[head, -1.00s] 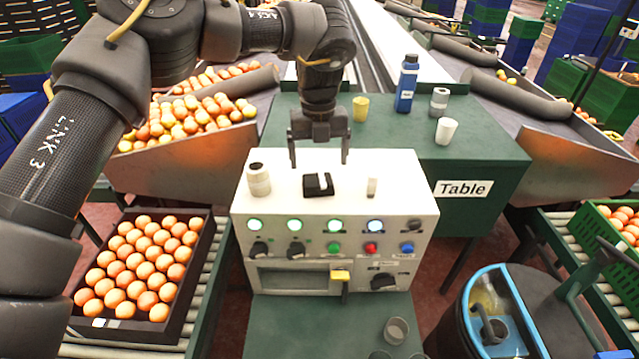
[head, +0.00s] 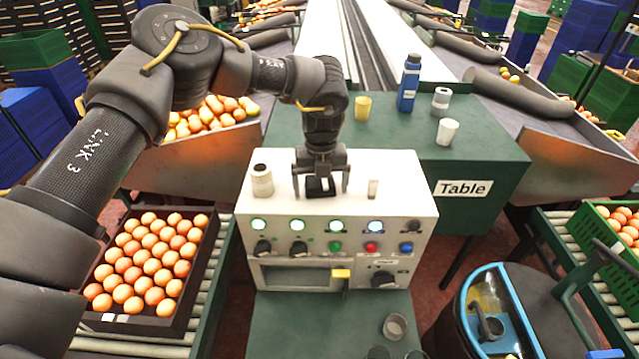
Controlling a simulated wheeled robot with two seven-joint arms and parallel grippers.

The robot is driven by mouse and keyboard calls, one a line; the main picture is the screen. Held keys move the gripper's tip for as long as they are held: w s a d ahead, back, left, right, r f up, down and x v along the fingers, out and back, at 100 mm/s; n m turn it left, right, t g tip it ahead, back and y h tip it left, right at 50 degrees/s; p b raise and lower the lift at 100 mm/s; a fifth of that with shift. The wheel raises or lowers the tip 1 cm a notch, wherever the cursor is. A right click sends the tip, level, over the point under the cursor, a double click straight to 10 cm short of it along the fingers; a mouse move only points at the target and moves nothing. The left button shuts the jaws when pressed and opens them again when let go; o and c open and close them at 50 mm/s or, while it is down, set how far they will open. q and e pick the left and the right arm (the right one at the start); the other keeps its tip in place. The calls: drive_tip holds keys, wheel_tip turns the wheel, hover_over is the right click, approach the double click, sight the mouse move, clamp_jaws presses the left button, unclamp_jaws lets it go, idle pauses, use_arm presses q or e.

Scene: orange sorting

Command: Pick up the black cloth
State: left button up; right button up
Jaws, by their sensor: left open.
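The black cloth (head: 320,187) is a small dark folded piece lying on top of the white control box (head: 405,180). My left gripper (head: 321,194) points down over it, open, with one finger on each side of the cloth. The gripper body hides part of the cloth. I cannot tell whether the fingers touch it. My right gripper is not in view.
On the box top, a white-grey bottle (head: 262,180) stands left of the gripper and a small white cylinder (head: 373,188) right. Behind, the green table (head: 490,150) holds a blue bottle (head: 408,84) and cups. An orange crate (head: 198,262) is at left.

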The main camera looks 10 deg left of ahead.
sight(321, 185)
use_arm(q)
drive_tip(key=c, duration=1.1)
drive_tip(key=shift+o, duration=0.2)
drive_tip(key=shift+r+b, duration=0.35)
drive_tip(key=shift+b, duration=0.1)
wheel_tip(321, 185, up, 2)
drive_tip(key=shift+r+b, duration=0.25)
drive_tip(key=shift+b, duration=0.5)
drive_tip(key=s+d+r+b, duration=0.5)
drive_tip(key=s+r, duration=0.4)
drive_tip(key=s, duration=0.4)
drive_tip(key=shift+r, duration=0.4)
